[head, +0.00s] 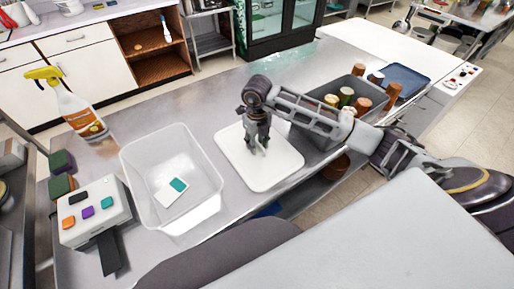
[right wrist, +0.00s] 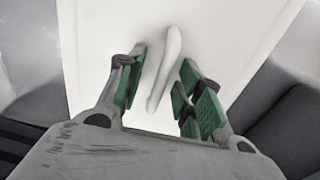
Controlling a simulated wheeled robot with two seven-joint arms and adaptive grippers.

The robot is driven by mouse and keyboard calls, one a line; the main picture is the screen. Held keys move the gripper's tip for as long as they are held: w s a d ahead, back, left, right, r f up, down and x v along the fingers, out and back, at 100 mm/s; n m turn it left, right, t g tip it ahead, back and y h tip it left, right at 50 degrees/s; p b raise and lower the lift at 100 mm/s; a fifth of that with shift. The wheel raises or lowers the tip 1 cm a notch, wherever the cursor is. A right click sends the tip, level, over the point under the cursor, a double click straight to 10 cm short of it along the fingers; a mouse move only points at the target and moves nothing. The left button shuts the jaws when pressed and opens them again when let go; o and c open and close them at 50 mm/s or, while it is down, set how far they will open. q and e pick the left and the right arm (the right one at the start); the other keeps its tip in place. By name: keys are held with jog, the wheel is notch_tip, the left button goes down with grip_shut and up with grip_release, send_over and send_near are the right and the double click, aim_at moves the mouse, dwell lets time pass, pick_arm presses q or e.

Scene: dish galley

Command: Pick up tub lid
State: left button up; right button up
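The tub lid (head: 272,175) is a white rounded rectangle lying flat on the steel counter, just right of the clear tub (head: 135,165). In the right wrist view the lid (right wrist: 95,40) fills the middle, with a raised bar handle (right wrist: 167,65) across it. My right gripper (head: 259,148) points down over the lid. In the right wrist view its green-padded fingers (right wrist: 165,88) are apart, one on each side of the handle, with gaps to it. Whether the tips touch the lid is unclear. My left gripper is not in view.
The tub holds a white card with a teal patch. A spray bottle (head: 75,108) and a box with coloured buttons (head: 93,208) stand at left. A grey crate (head: 320,132) with jars is behind my right arm, and a blue tray (head: 405,80) lies beyond.

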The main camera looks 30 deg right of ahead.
aim_at(257, 142)
grip_shut()
dwell(0.4)
jog(key=shift+r+b, duration=0.4)
jog(key=shift+r, duration=4.6)
jog(key=shift+r, duration=0.15)
